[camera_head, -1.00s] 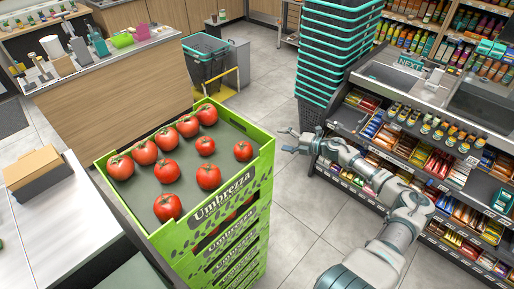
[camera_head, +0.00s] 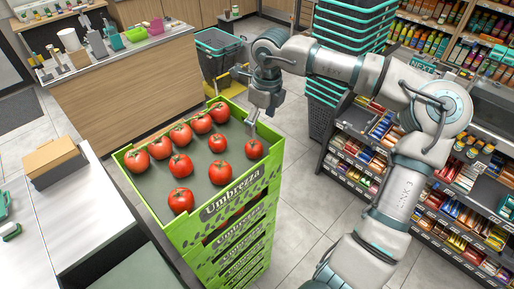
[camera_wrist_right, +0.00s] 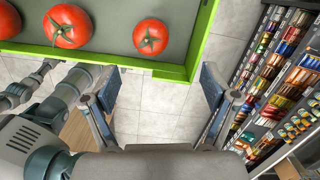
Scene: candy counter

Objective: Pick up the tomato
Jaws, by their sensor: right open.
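Several red tomatoes lie in the green-edged Umbrezza crate (camera_head: 235,197), on its dark floor. The nearest to my right gripper is a tomato (camera_head: 253,149) at the crate's right side. My right gripper (camera_head: 252,122) hangs fingers-down above the crate's right part, over and slightly behind this tomato. In the right wrist view its two fingers are wide apart with nothing between them, and a tomato (camera_wrist_right: 150,36) shows just beyond them, inside the crate's edge. A larger tomato (camera_wrist_right: 67,26) lies to its left. Grey arm parts show at that view's left; the left gripper's jaws cannot be made out.
The crate tops a stack of like crates. Shopping baskets (camera_head: 352,20) stand piled behind my right arm. Stocked shelves (camera_head: 440,200) line the right. A counter (camera_head: 120,60) stands behind, and a white counter (camera_head: 85,215) at left. Grey floor is clear between crate and shelves.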

